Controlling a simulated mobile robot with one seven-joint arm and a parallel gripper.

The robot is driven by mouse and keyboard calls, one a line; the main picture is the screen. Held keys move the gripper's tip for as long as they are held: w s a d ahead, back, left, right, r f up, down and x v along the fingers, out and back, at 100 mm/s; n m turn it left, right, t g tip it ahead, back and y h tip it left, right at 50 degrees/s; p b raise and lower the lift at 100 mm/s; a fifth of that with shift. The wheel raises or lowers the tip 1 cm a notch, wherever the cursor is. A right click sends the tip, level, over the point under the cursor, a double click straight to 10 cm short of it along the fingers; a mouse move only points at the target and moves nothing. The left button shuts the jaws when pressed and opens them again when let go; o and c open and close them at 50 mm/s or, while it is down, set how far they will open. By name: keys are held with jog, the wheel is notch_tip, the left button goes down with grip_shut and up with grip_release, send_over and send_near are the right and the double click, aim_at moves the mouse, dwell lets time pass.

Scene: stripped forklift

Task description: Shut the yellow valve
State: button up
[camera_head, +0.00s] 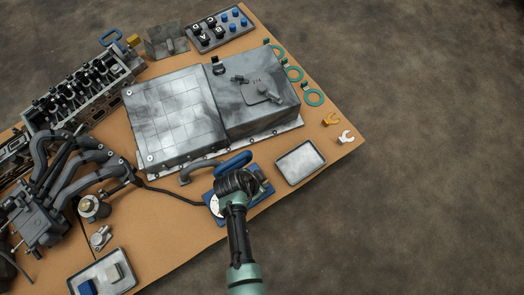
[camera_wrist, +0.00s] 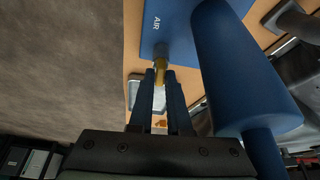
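The yellow valve (camera_wrist: 160,70) shows in the wrist view as a small yellow handle beside a blue plate (camera_wrist: 170,25) marked "AIR". My gripper (camera_wrist: 161,76) has its two dark fingers on either side of the handle. The yellow fills the narrow gap at the fingertips, so the gripper looks shut on it. In the head view my gripper (camera_head: 237,183) is over the blue air unit at the table's front edge, and my arm hides the valve there.
A thick blue cylinder (camera_wrist: 240,65) stands close on the right in the wrist view. An empty metal tray (camera_head: 300,162) lies right of my gripper. A large grey metal case (camera_head: 175,115) is behind it. Bare floor lies to the right.

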jog(key=o, duration=0.4)
jog(key=shift+c, duration=0.2)
jog(key=p+v, duration=0.8)
jog(key=v, duration=0.5)
jog(key=shift+f, duration=0.15)
